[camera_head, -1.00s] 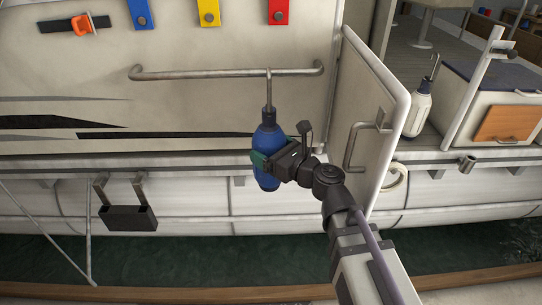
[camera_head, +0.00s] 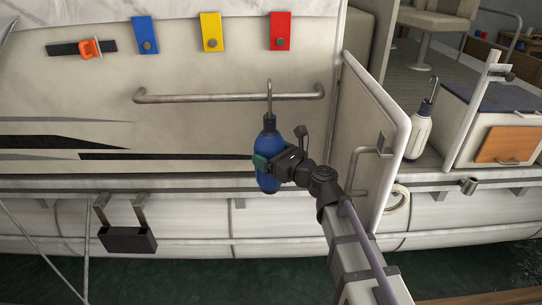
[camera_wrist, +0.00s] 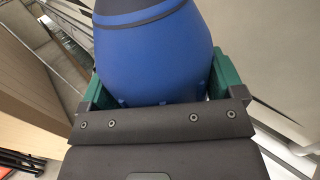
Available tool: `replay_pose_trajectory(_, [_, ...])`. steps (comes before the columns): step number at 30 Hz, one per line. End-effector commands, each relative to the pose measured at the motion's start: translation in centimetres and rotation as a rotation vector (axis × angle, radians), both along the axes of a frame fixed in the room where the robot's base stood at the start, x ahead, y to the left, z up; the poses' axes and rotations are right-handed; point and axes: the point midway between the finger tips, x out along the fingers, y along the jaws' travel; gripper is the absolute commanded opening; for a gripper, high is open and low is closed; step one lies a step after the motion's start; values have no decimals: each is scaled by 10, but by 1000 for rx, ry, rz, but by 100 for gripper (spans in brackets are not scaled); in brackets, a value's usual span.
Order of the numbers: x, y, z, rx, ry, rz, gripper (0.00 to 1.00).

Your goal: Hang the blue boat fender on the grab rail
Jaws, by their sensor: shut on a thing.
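The blue boat fender (camera_head: 269,182) hangs upright in my gripper (camera_head: 268,163), with a dark cap and a metal hook (camera_head: 269,98) on top. The gripper's green jaws are shut on the fender's middle; the wrist view shows the blue body (camera_wrist: 155,60) between them. The grab rail (camera_head: 205,98) is a horizontal metal bar on the boat's pale side. The hook's top shows slightly above the rail, near its right end. I cannot tell whether the hook is over the rail or in front of it.
An open pale door panel (camera_head: 374,150) with a handle stands close right of the fender. A white fender (camera_head: 420,133) stands farther right. Blue, yellow and red tags (camera_head: 280,30) hang above the rail. A black bracketed box (camera_head: 127,240) is low left. Water lies below.

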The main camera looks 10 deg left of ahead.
Motion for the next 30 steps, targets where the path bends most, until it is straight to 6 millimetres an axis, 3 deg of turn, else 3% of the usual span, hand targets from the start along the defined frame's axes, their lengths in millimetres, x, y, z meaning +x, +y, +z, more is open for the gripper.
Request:
replay_pose_trajectory(11, [5, 1, 0, 0, 0, 0, 52])
replay_pose_trajectory(27, [44, 12, 0, 0, 0, 0, 52])
replay_pose_trajectory(30, [43, 11, -12, 0, 0, 0, 52])
